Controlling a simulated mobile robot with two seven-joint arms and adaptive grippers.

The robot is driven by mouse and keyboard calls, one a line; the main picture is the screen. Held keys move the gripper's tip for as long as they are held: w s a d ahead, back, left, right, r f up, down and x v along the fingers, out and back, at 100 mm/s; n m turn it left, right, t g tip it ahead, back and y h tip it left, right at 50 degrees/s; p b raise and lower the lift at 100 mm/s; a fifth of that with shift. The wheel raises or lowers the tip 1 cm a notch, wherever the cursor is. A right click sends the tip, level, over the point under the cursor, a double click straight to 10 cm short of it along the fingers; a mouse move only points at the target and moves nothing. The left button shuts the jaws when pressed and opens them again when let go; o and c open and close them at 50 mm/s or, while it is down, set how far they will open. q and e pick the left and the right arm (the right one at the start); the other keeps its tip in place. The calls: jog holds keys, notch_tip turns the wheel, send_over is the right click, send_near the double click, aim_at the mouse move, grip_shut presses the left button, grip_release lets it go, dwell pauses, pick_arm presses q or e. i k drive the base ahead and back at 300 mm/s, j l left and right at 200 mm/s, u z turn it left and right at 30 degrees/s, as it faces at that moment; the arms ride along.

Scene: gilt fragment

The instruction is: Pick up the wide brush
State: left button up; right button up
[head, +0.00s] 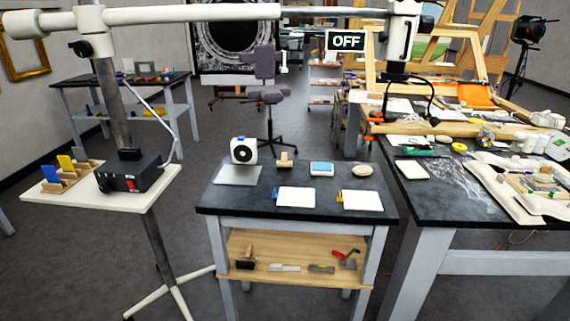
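What looks like the wide brush, a dark wide head with a pale wooden handle (246,263), lies at the left of the wooden lower shelf (262,242) of the small dark-topped table (225,205). It is small in the view, so I cannot be sure it is the brush. To its right on the shelf are a pale flat piece (285,268), a flat greenish-grey tool (321,269) and a red-handled tool (346,257). Neither of my grippers shows in the head view.
The small table's top holds a white device (243,150), two white pads (296,197) and several small items. A white boom stand (165,258) with a side tray (75,198) stands at left, a cluttered dark bench (430,203) at right. Floor before the shelf looks clear.

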aim_at(284, 164)
jog(key=i+j+z, duration=0.15)
jog(key=i+j, duration=0.25)
jog(key=i+j+z, duration=0.15)
jog(key=i+j, duration=0.2)
jog(key=j, duration=0.3)
